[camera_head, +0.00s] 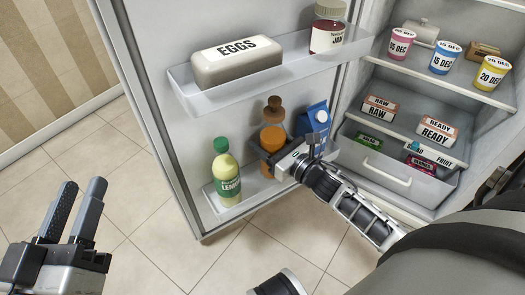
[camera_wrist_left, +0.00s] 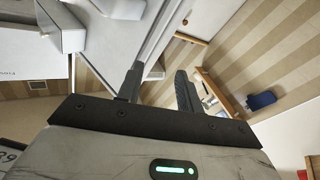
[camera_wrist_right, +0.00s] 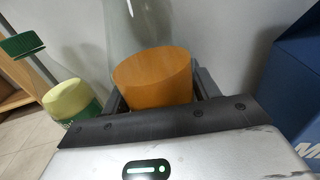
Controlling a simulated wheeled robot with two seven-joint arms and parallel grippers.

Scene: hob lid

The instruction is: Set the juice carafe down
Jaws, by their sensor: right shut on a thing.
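The juice carafe (camera_head: 272,137) holds orange juice and has a brown stopper. It is upright at the lower shelf of the open fridge door, between the lemon bottle and the blue milk carton. In the right wrist view its orange juice (camera_wrist_right: 155,78) and clear glass neck fill the space between the fingers. My right gripper (camera_head: 268,152) is shut on the carafe. Whether the carafe's base touches the shelf is hard to tell. My left gripper (camera_head: 72,212) is open and empty, over the floor at the lower left; its fingers also show in the left wrist view (camera_wrist_left: 158,85).
The lower door shelf (camera_head: 222,213) also holds the lemon bottle (camera_head: 226,172) on the left and the milk carton (camera_head: 312,120) on the right. The upper door shelf (camera_head: 205,100) holds an egg box (camera_head: 237,62) and a jam jar (camera_head: 328,28). Fridge shelves with cups and packs lie right.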

